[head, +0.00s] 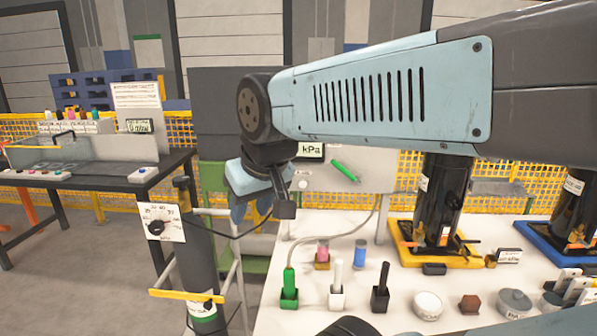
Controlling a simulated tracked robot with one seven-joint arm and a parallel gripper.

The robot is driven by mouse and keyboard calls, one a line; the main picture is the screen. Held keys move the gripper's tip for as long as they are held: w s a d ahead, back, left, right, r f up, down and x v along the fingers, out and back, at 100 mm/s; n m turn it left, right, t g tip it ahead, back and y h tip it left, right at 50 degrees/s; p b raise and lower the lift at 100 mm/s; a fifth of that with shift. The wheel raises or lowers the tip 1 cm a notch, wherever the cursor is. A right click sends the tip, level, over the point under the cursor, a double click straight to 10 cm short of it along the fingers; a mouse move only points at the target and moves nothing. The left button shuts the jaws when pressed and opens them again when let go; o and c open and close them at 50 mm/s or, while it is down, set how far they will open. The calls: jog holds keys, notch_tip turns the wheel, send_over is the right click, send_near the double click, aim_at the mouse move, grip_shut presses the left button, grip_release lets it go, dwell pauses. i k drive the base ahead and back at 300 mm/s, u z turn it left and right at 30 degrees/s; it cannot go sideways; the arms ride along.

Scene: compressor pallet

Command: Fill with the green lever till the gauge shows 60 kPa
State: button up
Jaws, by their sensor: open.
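The green lever (345,171) sits tilted on the front of a pale grey panel (370,182) behind the bench, running from upper left to lower right. A display (312,151) left of it reads "kPa"; my arm hides the digits. My gripper (262,208) hangs at the end of my arm, left of the panel in the picture. It is open and no object shows between its fingers. It appears apart from the lever, though its distance in depth is hard to tell.
Coloured holders (289,298) with upright handles stand on the white bench (290,325); a hose rises from the green one. A dark cylinder with a dial (160,222) stands left. Black cylinders (441,195) stand on yellow and blue bases at right. My arm crosses the upper right.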

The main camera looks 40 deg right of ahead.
aim_at(356, 179)
jog(key=u, duration=1.55)
jog(key=i, duration=0.05)
jog(key=z, duration=2.8)
